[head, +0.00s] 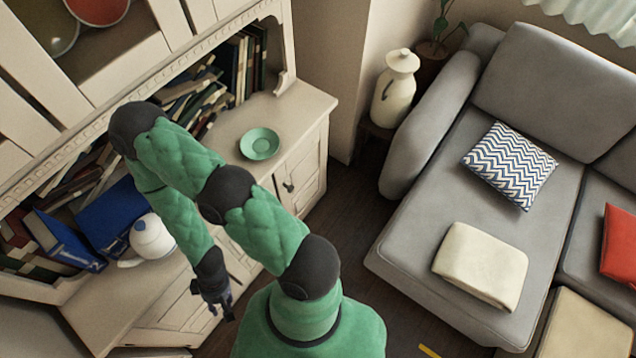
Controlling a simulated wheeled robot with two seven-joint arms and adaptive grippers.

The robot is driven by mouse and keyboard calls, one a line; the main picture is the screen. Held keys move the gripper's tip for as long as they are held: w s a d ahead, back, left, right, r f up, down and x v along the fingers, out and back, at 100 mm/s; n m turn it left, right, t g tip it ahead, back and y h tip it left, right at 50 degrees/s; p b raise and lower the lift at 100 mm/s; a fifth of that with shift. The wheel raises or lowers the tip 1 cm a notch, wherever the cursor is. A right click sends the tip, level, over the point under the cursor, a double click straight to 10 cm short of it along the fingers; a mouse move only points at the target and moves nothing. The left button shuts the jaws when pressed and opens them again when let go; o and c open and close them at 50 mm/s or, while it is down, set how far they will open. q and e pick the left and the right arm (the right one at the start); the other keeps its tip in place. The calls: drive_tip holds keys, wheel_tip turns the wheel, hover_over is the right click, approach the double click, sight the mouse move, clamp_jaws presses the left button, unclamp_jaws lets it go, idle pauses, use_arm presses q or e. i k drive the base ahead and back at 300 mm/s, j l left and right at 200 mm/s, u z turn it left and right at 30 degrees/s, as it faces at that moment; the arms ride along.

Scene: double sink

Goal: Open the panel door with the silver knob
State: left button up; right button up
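A white cabinet (318,118) stands along the left side. A panel door (307,172) at the right end of its lower part looks shut and carries a small knob (289,186), which looks dark grey from here. Another lower panel door (165,318) is partly hidden by my arm, and I see no knob on it. My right gripper (221,311) points down in front of the cabinet's lower front, left of the knob and apart from it. Its dark fingers are small and nothing shows in them; I cannot tell how far apart they are. My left gripper is not in view.
A grey sofa (425,240) with cushions stands right. A cream jug (394,90) stands between. Dark floor (345,225) is free between cabinet and sofa.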

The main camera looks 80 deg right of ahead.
sight(299, 181)
drive_tip(key=z, duration=2.5)
drive_tip(key=l+u, duration=0.15)
drive_tip(key=u, duration=0.25)
drive_tip(key=l+u, duration=0.15)
drive_tip(key=u, duration=0.25)
drive_tip(key=k+l+u, duration=0.1)
drive_tip(key=u, duration=0.25)
drive_tip(key=l+u, duration=0.1)
drive_tip(key=u, duration=0.3)
drive_tip(key=k, duration=0.05)
